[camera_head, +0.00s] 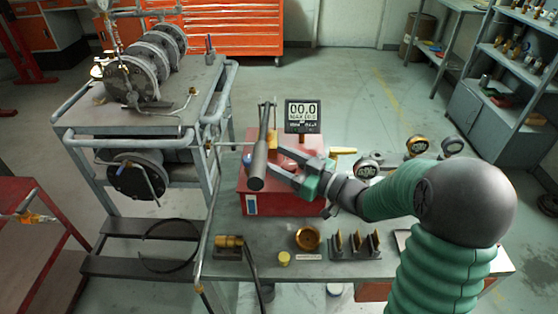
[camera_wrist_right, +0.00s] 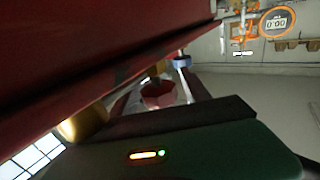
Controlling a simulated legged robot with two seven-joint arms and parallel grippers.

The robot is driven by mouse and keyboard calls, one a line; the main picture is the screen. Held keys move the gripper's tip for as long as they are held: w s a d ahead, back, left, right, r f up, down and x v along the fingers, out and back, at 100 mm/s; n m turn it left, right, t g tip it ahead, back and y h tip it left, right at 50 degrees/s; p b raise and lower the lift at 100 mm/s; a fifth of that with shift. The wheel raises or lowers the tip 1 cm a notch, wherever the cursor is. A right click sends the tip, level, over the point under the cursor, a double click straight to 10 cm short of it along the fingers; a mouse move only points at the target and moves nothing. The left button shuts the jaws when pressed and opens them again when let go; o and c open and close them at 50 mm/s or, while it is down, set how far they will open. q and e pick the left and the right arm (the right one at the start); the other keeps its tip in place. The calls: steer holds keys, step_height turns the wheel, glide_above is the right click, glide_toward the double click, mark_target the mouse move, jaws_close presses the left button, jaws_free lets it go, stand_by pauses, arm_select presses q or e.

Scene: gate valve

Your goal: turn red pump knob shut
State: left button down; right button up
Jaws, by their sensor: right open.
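The red pump (camera_head: 270,197) stands on the grey workbench, with a dark lever handle (camera_head: 258,165) rising over its left part. My right gripper (camera_head: 279,163) reaches in from the right over the pump, its two fingers spread. In the wrist view, a small round red knob (camera_wrist_right: 160,95) shows between the open fingers of my right gripper (camera_wrist_right: 165,82). Whether the fingers touch the knob cannot be told. In the head view the knob is hard to separate from the red body and the fingers. My left gripper is not in view.
A digital display (camera_head: 303,112) reading 00.0 stands behind the pump. Gauges (camera_head: 367,168) stand to the right. A brass ring (camera_head: 308,238) and a yellow cap (camera_head: 284,258) lie in front. A steel cart (camera_head: 140,125) with flanged pipework stands left.

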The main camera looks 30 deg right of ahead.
steer(key=shift+c, duration=0.4)
jaws_close()
